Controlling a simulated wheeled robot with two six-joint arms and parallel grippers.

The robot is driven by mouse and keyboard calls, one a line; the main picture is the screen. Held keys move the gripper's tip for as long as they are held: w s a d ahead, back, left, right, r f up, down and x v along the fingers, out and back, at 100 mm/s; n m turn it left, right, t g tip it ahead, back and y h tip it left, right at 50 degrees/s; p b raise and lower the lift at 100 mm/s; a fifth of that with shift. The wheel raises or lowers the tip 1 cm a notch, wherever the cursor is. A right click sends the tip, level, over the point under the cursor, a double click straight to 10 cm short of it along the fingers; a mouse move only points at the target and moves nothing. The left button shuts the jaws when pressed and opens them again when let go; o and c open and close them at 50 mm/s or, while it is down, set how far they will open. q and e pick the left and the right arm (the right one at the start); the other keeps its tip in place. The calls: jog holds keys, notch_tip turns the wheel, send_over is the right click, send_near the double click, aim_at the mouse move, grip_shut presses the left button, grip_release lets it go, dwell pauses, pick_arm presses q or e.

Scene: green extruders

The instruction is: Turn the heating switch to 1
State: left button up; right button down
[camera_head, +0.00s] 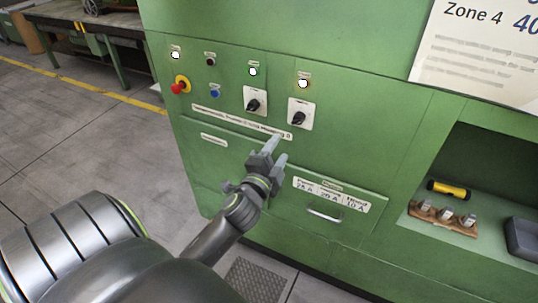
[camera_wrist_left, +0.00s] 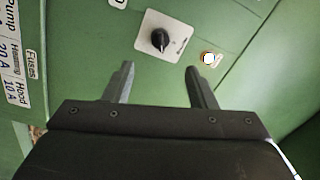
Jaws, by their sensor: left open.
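Two black rotary switches on white plates sit on the green panel, a left switch (camera_head: 255,101) and a right switch (camera_head: 299,116). Their small labels are too small to read, so I cannot tell which is heating. My left gripper (camera_head: 278,148) is open and empty, below the right switch in the head view. In the left wrist view, one switch (camera_wrist_left: 161,40) lies beyond the open fingertips (camera_wrist_left: 159,68), with its knob apart from them. A lit white lamp (camera_wrist_left: 208,58) is beside that switch. My right gripper is not in view.
A red emergency knob (camera_head: 180,87) and several lamps are on the panel's left. A fuse drawer with a handle (camera_head: 324,215) is below. A recessed shelf at right holds a yellow-black cylinder (camera_head: 449,189) and small parts. The space before the switches looks free.

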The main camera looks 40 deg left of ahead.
pick_arm(q)
jog(key=v, duration=0.5)
jog(key=shift+s+b, duration=0.1)
jog(key=shift+b, duration=0.3)
